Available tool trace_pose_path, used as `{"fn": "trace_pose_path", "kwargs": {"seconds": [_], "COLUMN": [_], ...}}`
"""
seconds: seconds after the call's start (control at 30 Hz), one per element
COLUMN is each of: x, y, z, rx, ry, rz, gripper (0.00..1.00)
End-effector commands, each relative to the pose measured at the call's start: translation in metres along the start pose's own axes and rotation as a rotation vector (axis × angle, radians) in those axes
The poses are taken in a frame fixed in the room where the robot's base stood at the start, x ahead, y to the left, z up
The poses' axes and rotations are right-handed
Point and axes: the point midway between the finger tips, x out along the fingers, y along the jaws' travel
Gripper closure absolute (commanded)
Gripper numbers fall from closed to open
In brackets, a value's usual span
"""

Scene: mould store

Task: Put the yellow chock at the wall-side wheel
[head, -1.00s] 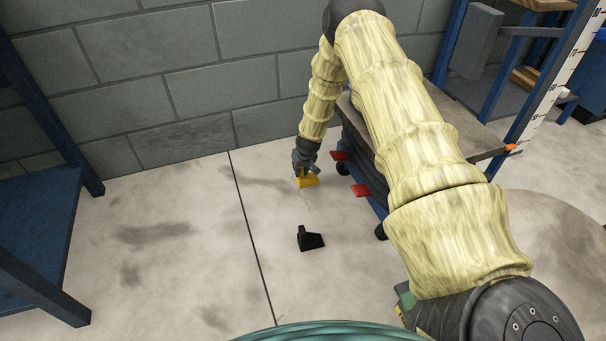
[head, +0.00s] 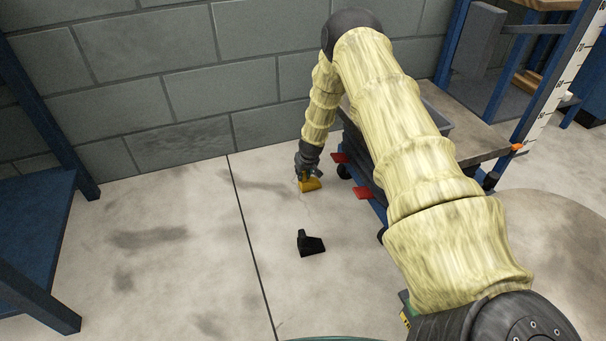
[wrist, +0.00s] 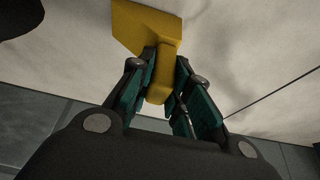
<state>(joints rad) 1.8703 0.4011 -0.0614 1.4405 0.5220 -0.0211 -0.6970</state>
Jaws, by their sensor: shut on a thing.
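The yellow chock (head: 311,185) is at floor level or just above it, left of the cart (head: 470,140); I cannot tell whether it touches the floor. My gripper (head: 305,170) is shut on its upright grip. In the wrist view the yellow chock (wrist: 150,32) sticks out beyond the fingers of my gripper (wrist: 163,85). The wall-side wheel (head: 344,171) is a dark caster at the cart's corner near the wall, to the right of the chock with a small gap. A dark rounded shape (wrist: 15,15) shows at the top left of the wrist view.
A black chock (head: 310,243) stands on the floor nearer to me. Two red pedals (head: 361,193) stick out from the cart's side. The grey block wall (head: 180,90) is behind. A blue rack (head: 35,230) stands at the left, with open floor between.

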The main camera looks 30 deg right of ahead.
Motion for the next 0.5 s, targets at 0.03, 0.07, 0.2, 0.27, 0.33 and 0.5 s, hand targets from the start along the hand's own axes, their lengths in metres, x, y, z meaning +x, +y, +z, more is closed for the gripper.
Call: {"fn": "trace_pose_path", "kwargs": {"seconds": [0.03,0.07,0.2,0.27,0.33,0.5], "x": [-0.0002,0.0001,0.0021,0.002,0.002,0.0021], "y": [0.0,0.0,0.0001,0.0001,0.0,0.0], "z": [-0.0003,-0.0001,0.0009,0.001,0.001,0.001], "rx": [0.0,0.0,0.0,0.0,0.0,0.0], "ry": [0.0,0.0,0.0,0.0,0.0,0.0], "rz": [0.0,0.0,0.0,0.0,0.0,0.0], "gripper": [1.0,1.0,0.75,0.64,0.59,0.59]}}
